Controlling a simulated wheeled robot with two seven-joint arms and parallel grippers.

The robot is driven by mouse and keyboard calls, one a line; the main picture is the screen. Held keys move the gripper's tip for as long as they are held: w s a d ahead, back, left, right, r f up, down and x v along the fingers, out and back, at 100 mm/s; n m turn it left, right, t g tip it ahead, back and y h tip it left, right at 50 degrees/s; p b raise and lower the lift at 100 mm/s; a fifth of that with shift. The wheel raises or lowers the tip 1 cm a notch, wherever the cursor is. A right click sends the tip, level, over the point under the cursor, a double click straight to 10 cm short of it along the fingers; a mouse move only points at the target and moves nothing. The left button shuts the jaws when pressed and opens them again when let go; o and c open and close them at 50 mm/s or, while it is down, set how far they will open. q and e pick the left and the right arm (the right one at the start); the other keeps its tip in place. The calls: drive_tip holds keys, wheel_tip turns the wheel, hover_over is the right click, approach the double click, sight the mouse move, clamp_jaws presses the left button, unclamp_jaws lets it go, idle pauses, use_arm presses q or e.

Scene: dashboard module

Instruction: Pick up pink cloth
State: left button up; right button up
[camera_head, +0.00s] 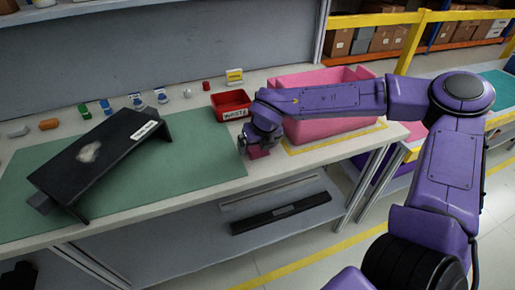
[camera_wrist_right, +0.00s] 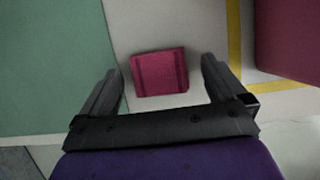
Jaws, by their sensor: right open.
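The pink cloth (camera_wrist_right: 160,73) is a small folded dark-pink square lying on the pale bench top. In the right wrist view it lies between and just beyond my open right gripper's fingers (camera_wrist_right: 163,88), apart from both. In the head view the cloth (camera_head: 259,153) shows partly below my right gripper (camera_head: 252,149), near the bench's front edge; the gripper hides part of it. My left gripper is not in view.
A black dashboard module (camera_head: 88,155) stands on the green mat (camera_head: 205,160) to the left. A red waste bin (camera_head: 231,108) and a pink crate (camera_head: 320,120) stand behind and right of my gripper. Several small bottles and items line the bench's back.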

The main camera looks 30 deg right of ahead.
drive_tip(key=c, duration=1.1)
drive_tip(key=shift+r, duration=0.1)
drive_tip(key=shift+c, duration=0.2)
wheel_tip(320, 180, up, 28)
